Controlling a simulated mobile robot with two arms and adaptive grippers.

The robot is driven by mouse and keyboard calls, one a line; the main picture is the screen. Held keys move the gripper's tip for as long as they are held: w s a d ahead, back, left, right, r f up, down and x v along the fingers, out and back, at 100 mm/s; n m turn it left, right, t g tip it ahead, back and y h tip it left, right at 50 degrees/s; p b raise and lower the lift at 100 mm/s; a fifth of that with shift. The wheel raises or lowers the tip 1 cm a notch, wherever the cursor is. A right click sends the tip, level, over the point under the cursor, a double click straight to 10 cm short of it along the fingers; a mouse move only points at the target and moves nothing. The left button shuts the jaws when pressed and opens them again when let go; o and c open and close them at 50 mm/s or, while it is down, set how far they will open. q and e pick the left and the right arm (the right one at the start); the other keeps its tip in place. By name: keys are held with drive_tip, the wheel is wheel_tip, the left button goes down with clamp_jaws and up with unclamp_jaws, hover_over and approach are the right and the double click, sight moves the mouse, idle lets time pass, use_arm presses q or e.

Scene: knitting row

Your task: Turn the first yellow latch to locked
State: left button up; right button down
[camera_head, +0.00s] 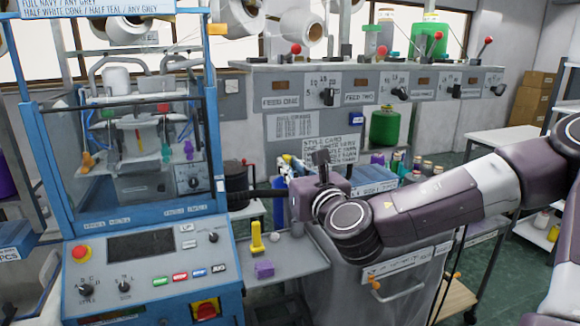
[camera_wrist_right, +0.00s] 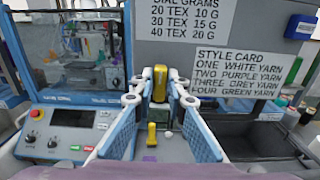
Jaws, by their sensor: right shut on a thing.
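My right gripper (camera_head: 287,168) reaches in from the right, beside the blue knitting machine (camera_head: 225,140). In the right wrist view its two blue-padded fingers (camera_wrist_right: 161,98) close on an upright yellow piece (camera_wrist_right: 160,78). I cannot tell whether this is the first yellow latch. Another yellow upright piece (camera_head: 257,238) with a flat foot stands on the grey side shelf (camera_head: 300,258), apart from the gripper. It also shows below the fingers in the right wrist view (camera_wrist_right: 151,135). No locked marking is readable. My left gripper is not in view.
A purple block (camera_head: 264,269) lies on the side shelf. The machine's control panel (camera_head: 140,246) is to the left. A grey bin (camera_head: 400,268) stands under my right arm. The style card (camera_head: 331,150) hangs behind the gripper.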

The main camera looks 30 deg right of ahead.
drive_tip(key=m+b, duration=1.6)
drive_tip(key=shift+s+d+f, duration=0.1)
drive_tip(key=shift+d+f, duration=0.1)
drive_tip(key=shift+d, duration=0.05)
drive_tip(key=shift+m+b, duration=0.6)
drive_tip(key=shift+m, duration=0.3)
drive_tip(key=shift+r, duration=0.15)
drive_tip(key=c, duration=2.3)
unclamp_jaws()
drive_tip(key=o, duration=0.3)
drive_tip(key=shift+w, duration=0.2)
drive_tip(key=shift+o, duration=0.2)
drive_tip(key=shift+s, duration=0.15)
drive_tip(key=v, duration=1.1)
drive_tip(key=shift+s+a, duration=0.2)
drive_tip(key=shift+s, duration=0.2)
